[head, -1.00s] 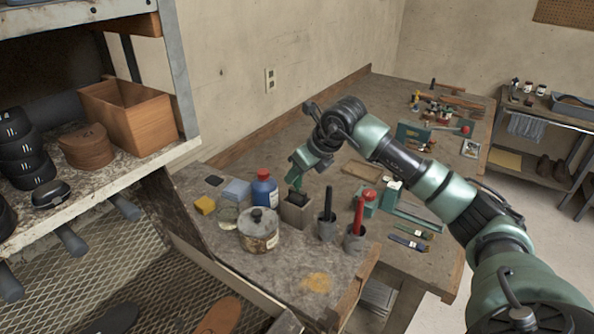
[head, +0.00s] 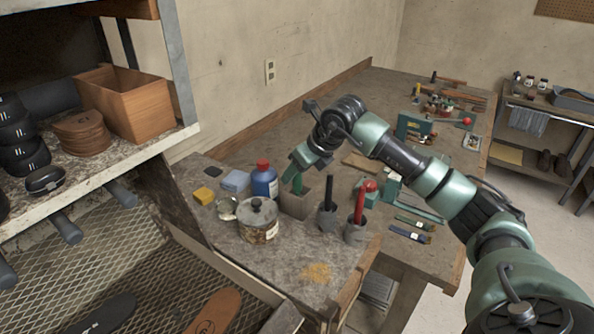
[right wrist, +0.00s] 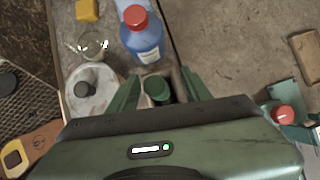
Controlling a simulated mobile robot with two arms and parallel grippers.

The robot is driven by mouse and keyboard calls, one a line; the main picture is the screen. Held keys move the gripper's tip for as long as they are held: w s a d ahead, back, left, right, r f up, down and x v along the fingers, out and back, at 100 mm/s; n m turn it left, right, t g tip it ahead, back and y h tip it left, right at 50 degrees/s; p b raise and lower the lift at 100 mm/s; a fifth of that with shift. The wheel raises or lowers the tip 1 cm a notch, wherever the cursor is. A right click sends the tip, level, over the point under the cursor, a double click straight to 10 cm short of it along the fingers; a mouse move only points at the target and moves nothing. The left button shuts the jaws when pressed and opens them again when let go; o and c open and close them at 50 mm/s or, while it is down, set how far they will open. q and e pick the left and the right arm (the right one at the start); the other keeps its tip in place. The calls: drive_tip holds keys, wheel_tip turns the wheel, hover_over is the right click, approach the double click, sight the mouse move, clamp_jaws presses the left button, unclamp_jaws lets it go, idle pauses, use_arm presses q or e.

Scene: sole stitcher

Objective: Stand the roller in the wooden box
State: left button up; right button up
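The small grey-brown wooden box (head: 296,206) stands on the near bench, beside the blue bottle. The roller's green handle (right wrist: 157,90) shows between my right gripper's fingers in the right wrist view. Its lower part is hidden in the box, and it looks close to upright. My right gripper (head: 293,174) is directly above the box, pointing down. In the right wrist view the green fingers (right wrist: 158,94) stand apart, with a gap on each side of the handle. My left gripper is not in view.
A blue bottle with a red cap (head: 264,181), a lidded can (head: 259,222) and a glass jar (head: 228,209) stand left of the box. Two grey cups hold a black-handled tool (head: 327,195) and a red-handled tool (head: 359,204) to its right. A larger orange-brown box (head: 140,110) sits on the shelf.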

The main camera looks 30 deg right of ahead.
drive_tip(key=shift+s+d+r, duration=0.1)
drive_tip(key=shift+s+r, duration=0.1)
drive_tip(key=shift+r, duration=0.1)
drive_tip(key=b+v, duration=0.2)
drive_tip(key=v, duration=0.5)
idle(0.5)
